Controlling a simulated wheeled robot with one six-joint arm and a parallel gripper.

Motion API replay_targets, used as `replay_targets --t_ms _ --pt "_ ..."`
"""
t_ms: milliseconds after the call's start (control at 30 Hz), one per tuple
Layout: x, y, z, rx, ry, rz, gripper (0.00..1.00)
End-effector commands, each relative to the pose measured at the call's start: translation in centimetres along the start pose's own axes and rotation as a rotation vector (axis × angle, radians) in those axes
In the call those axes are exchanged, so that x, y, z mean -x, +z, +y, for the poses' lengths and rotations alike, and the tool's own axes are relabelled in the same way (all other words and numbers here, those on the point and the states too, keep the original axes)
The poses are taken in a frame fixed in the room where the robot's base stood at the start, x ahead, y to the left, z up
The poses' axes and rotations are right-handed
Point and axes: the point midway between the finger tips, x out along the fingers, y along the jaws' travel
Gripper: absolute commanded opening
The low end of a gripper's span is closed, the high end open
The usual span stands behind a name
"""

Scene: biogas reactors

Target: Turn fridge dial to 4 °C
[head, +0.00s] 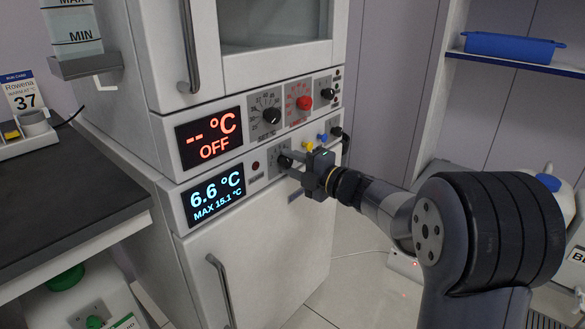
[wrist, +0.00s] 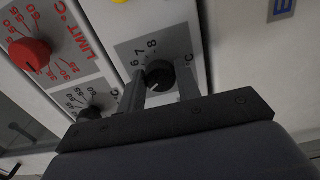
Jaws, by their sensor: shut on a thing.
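The fridge dial (wrist: 159,73) is a small black knob on a grey plate with 6, 7 and 8 showing in the wrist view; the other numbers are hidden. My gripper (wrist: 163,85) is shut on this dial, one finger on each side. In the head view my gripper (head: 290,164) reaches the lower panel from the right and covers much of the dial. The lower display (head: 213,195) reads 6.6 °C and MAX 15.1 °C in blue-white. The dial's pointer cannot be made out.
Above, the upper display (head: 209,138) reads "-- °C OFF" in red. A black knob (head: 271,115) and a red knob (head: 304,103) sit close above my gripper. The fridge door handle (head: 220,289) is below. A dark worktop (head: 70,190) stands left.

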Motion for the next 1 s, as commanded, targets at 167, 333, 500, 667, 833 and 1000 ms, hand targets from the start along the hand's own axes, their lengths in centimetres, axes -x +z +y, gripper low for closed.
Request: replay_targets --t_ms 167,333,500,667,833,1000 --pt "0.01 -0.06 -0.18 0.013 -0.004 0.002 0.09" --pt "0.01 -0.07 -0.17 0.013 -0.004 0.002 0.09" --pt "0.00 -0.07 -0.18 0.013 -0.004 0.002 0.35" --pt "0.00 -0.05 -0.13 0.012 -0.003 0.001 0.48" --pt "0.00 -0.03 -0.08 0.012 -0.002 0.001 0.54" --pt "0.16 0.00 -0.01 0.013 -0.001 0.000 0.54"
